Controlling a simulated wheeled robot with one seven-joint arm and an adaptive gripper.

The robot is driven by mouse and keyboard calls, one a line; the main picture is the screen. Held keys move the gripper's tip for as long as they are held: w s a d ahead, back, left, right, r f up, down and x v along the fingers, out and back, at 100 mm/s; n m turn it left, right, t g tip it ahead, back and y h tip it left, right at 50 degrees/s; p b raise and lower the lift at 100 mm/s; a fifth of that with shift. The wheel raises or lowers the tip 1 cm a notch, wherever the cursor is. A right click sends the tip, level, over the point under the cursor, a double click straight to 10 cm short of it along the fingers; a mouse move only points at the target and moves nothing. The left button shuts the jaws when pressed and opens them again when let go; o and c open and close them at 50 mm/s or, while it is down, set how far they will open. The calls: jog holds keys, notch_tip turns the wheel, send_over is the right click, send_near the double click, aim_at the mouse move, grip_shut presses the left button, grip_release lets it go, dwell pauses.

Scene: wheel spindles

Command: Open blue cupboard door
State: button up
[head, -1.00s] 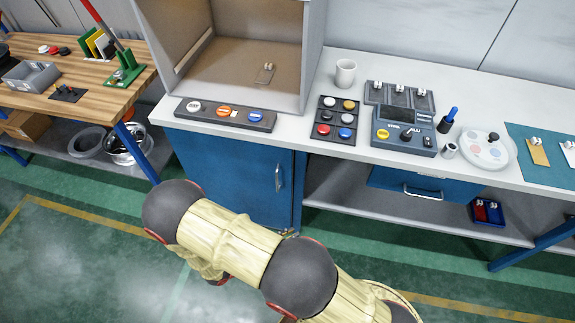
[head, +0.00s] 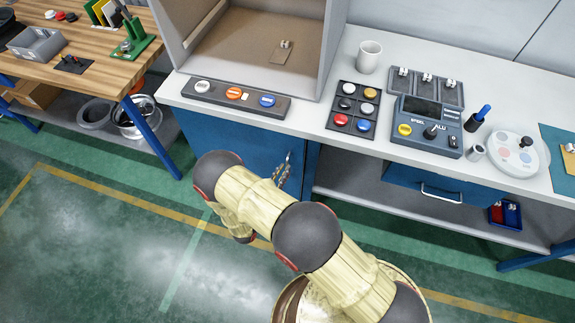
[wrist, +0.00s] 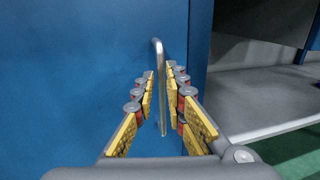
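The blue cupboard door (head: 235,139) is under the white counter, left of the open shelf space, and looks closed. My arm hides its lower part in the head view. It also fills the left of the wrist view (wrist: 70,80). Its upright metal handle (wrist: 161,90) is near the door's right edge. My gripper (wrist: 160,77) is open, with its yellow-padded fingers on either side of the handle. Thin gaps show between the handle and both fingers. In the head view my gripper (head: 284,170) is small at the door's right side, and the handle is hard to separate from it.
The white counter (head: 310,118) overhangs the door, with a button strip (head: 236,97) at its front edge. A blue drawer (head: 440,187) with a handle hangs to the right. A wooden workbench (head: 95,80) stands left. The green floor before the cupboard is clear.

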jog(key=x, duration=0.3)
jog(key=shift+w+d, duration=0.1)
jog(key=shift+d, duration=0.05)
jog(key=shift+c, duration=0.5)
grip_shut()
